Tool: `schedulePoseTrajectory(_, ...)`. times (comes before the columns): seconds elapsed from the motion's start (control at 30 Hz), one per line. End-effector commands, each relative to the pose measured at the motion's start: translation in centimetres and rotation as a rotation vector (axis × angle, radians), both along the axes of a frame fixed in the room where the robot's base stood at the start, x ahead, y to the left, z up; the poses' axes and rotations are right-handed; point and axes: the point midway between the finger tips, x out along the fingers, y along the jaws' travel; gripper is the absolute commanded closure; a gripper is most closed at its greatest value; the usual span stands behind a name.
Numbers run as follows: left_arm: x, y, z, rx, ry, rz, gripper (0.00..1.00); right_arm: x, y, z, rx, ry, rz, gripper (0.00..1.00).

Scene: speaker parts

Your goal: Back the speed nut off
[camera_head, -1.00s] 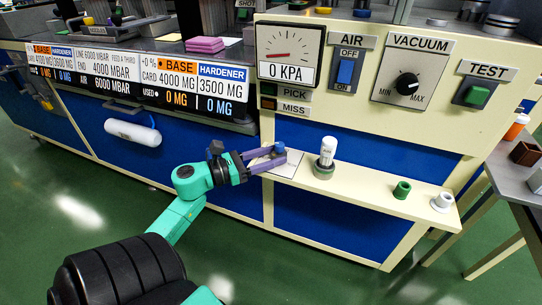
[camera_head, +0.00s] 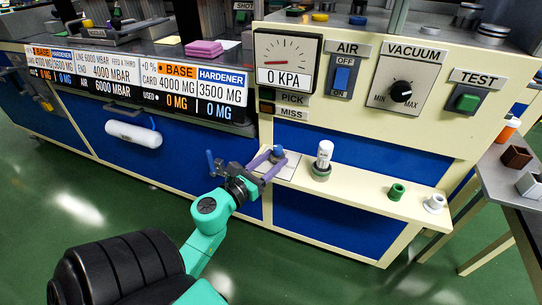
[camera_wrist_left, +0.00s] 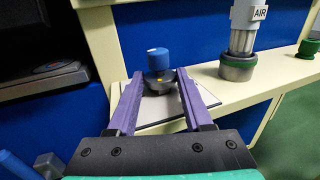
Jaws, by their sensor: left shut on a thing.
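A small blue-capped part with a grey round lower body stands on a pale square plate (camera_wrist_left: 205,92) on the cream shelf. I take it for the speed nut (camera_head: 278,150); it also shows in the left wrist view (camera_wrist_left: 158,60). My left gripper (camera_head: 277,158) reaches it from the front left. The lower edge of the part is partly hidden by the fingers. My right gripper is not in view.
A green ring (camera_head: 396,192) and a white ring (camera_head: 434,203) lie farther right. The panel with the gauge (camera_head: 284,60) rises behind. Green floor is free in front.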

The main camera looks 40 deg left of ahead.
Motion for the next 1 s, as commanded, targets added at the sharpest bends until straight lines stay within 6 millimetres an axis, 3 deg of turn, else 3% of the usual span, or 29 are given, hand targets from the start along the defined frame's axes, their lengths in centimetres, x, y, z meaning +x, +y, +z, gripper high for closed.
schedulePoseTrajectory(0.5, 0.1, -0.8, -0.1, -0.002, 0.002, 0.324, 1.0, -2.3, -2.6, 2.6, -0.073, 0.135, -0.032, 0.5)
schedulePoseTrajectory(1.0, 0.2, -0.9, -0.3, 0.0, 0.005, 0.37, 1.0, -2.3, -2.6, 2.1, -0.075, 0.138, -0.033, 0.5)
